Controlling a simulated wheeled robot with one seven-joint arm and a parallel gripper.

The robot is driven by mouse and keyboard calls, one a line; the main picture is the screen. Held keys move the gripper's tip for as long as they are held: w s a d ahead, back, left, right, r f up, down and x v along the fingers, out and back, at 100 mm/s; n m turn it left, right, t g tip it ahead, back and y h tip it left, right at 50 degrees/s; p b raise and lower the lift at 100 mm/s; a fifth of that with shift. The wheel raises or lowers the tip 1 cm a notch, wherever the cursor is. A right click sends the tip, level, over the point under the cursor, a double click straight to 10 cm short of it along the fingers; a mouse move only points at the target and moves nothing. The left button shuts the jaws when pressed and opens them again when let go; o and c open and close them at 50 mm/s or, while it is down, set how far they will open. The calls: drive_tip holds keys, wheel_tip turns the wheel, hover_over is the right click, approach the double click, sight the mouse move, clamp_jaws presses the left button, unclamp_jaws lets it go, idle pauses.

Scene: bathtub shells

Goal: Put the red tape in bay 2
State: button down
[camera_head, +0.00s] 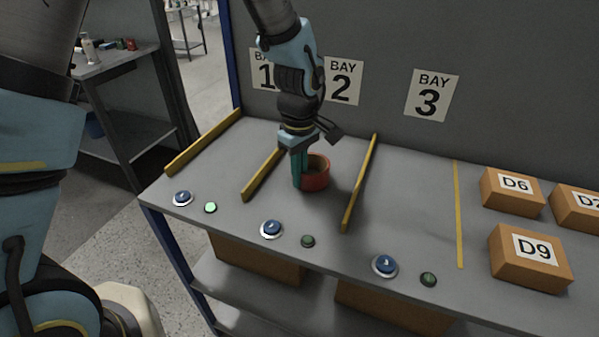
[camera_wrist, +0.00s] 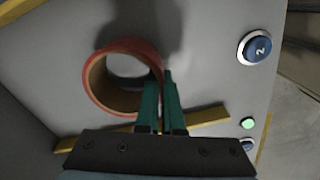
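The red tape (camera_head: 318,178) is a thick ring with a brown inner face. It appears to rest flat on the grey bench in bay 2, between two yellow divider strips. In the wrist view the tape (camera_wrist: 103,104) is left of the fingers. My gripper (camera_head: 298,186) points down at the tape's left side. In the wrist view its green fingers (camera_wrist: 165,85) are close together, with the tape's wall between them. The fingers hide part of the ring. The BAY 2 sign (camera_head: 342,81) is on the wall behind.
Yellow dividers stand left (camera_head: 262,174) and right (camera_head: 360,184) of the tape. Blue buttons, including one in front of bay 2 (camera_head: 271,229), line the front edge. The light by the leftmost button (camera_head: 210,207) glows green. Orange boxes (camera_head: 530,257) sit at right. Bay 3 is clear.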

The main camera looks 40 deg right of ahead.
drive_tip(key=shift+f, duration=0.2)
drive_tip(key=shift+f, duration=0.15)
drive_tip(key=c, duration=1.1)
unclamp_jaws()
drive_tip(key=shift+o, duration=0.2)
wheel_tip(320, 180, up, 12)
drive_tip(key=b, duration=0.2)
drive_tip(key=shift+r, duration=0.25)
